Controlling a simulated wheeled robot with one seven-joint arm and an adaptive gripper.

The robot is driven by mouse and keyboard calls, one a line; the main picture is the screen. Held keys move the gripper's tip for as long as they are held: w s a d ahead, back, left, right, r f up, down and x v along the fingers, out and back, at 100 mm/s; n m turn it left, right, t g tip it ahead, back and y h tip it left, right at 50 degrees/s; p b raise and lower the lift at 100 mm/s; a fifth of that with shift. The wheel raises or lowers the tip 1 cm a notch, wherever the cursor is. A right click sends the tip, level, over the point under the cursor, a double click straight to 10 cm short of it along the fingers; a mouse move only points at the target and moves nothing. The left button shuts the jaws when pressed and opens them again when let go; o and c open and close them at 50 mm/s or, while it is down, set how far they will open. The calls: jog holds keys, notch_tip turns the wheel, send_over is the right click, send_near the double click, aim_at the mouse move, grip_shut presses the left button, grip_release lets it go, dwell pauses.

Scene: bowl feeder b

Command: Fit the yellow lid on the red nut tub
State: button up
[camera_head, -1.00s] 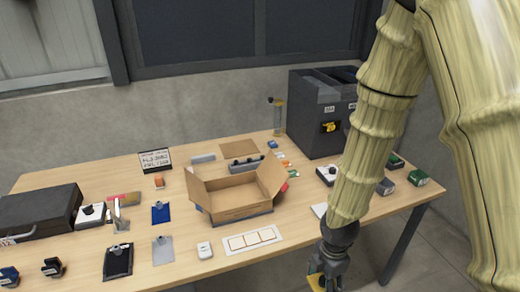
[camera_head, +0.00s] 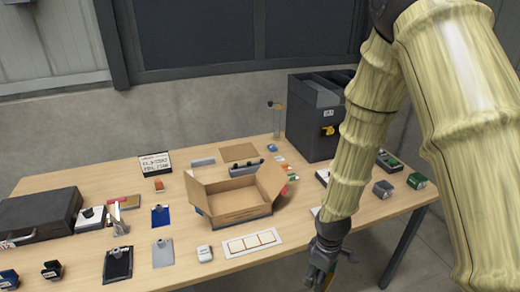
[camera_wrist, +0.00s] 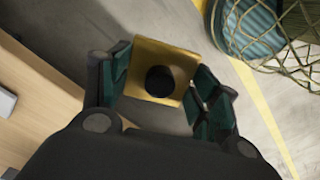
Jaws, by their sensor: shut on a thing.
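My gripper (camera_head: 320,272) hangs off the table's front right edge in the head view. In the wrist view my gripper (camera_wrist: 163,84) is shut on the square yellow lid (camera_wrist: 152,56), its fingers at two opposite sides. A round black knob stands in the lid's middle. Floor lies below the lid.
The wooden table (camera_head: 185,268) holds an open carton (camera_head: 232,214), a white panel with pale squares (camera_head: 280,236), a black case (camera_head: 40,212), and small tubs, including a green one (camera_head: 417,181). A dark bin (camera_head: 312,120) stands behind. A wire basket (camera_wrist: 268,45) is near.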

jog(key=w+m, duration=0.1)
jog(key=m, duration=0.1)
jog(key=w+f+m, duration=0.1)
jog(key=m, duration=0.2)
jog(key=shift+f, duration=0.15)
jog(key=w+m, duration=0.1)
jog(key=m, duration=0.1)
jog(key=w+f+m, duration=0.1)
jog(key=m, duration=0.2)
jog(key=shift+f, duration=0.15)
